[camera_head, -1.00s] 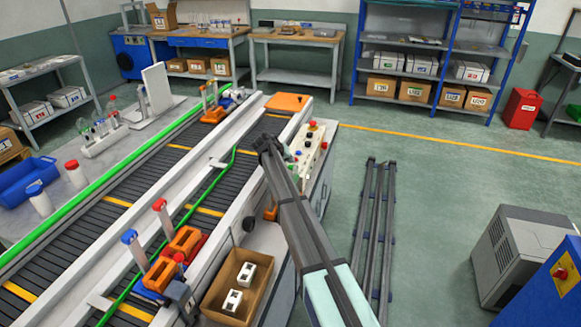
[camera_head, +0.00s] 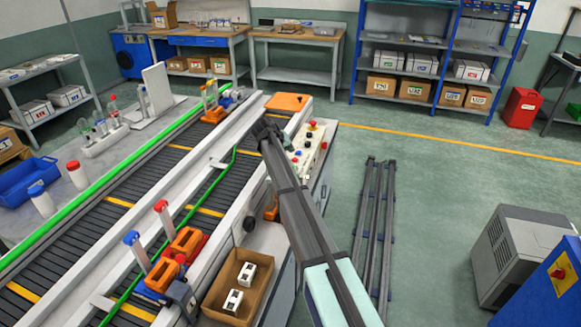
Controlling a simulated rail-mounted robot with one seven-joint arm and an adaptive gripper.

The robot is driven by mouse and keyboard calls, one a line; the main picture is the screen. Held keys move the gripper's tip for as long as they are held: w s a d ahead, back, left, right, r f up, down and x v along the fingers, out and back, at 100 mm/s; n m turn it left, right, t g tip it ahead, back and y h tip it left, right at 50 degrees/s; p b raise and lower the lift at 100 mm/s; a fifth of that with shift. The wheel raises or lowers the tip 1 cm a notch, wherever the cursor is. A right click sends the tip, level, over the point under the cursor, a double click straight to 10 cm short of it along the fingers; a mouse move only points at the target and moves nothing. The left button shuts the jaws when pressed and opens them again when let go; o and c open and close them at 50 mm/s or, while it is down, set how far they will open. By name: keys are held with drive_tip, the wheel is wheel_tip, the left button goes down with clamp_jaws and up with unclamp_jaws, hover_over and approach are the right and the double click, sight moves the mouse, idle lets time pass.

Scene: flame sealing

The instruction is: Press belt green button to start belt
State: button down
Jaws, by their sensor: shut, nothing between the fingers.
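The conveyor belt (camera_head: 150,180) of dark slats with yellow stripes runs from the lower left to the back centre. A pale control panel (camera_head: 312,148) with several small buttons and a red knob is at the right of its far end. The green button cannot be made out at this size, and my arm hides part of the panel. My gripper (camera_head: 266,130) is shut and empty, at the left of the panel near the white belt frame. I cannot tell whether it touches anything.
An orange plate (camera_head: 288,102) lies behind the panel. A cardboard box (camera_head: 215,300) with white parts and orange holders (camera_head: 187,240) with red- and blue-capped vials are near the front. Dark rails (camera_head: 372,225) lie on the floor at right; a grey machine (camera_head: 515,255) stands further right.

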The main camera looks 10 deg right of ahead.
drive_tip(key=shift+d, duration=0.1)
drive_tip(key=shift+d, duration=0.3)
drive_tip(key=w+d+r+m+y+b, duration=0.1)
drive_tip(key=w+d+r+m+b, duration=0.2)
drive_tip(key=d+r+b, duration=0.1)
drive_tip(key=s+a+r+m+g+y+b, duration=0.1)
drive_tip(key=s+a+m+g+y, duration=0.1)
drive_tip(key=m, duration=0.8)
drive_tip(key=s+a+r+m+g+y+b, duration=0.1)
drive_tip(key=s+a+r+m+g+y, duration=0.1)
drive_tip(key=m, duration=0.8)
drive_tip(key=shift+s+g+y, duration=0.3)
drive_tip(key=shift+g+y, duration=0.5)
drive_tip(key=shift+a+f, duration=0.1)
drive_tip(key=shift+f, duration=0.05)
drive_tip(key=f+p, duration=0.1)
drive_tip(key=f, duration=0.3)
drive_tip(key=w+f+p, duration=0.1)
drive_tip(key=f, duration=0.4)
drive_tip(key=f+p, duration=0.2)
drive_tip(key=f, duration=0.2)
drive_tip(key=shift+w+f, duration=0.2)
drive_tip(key=shift+f, duration=0.15)
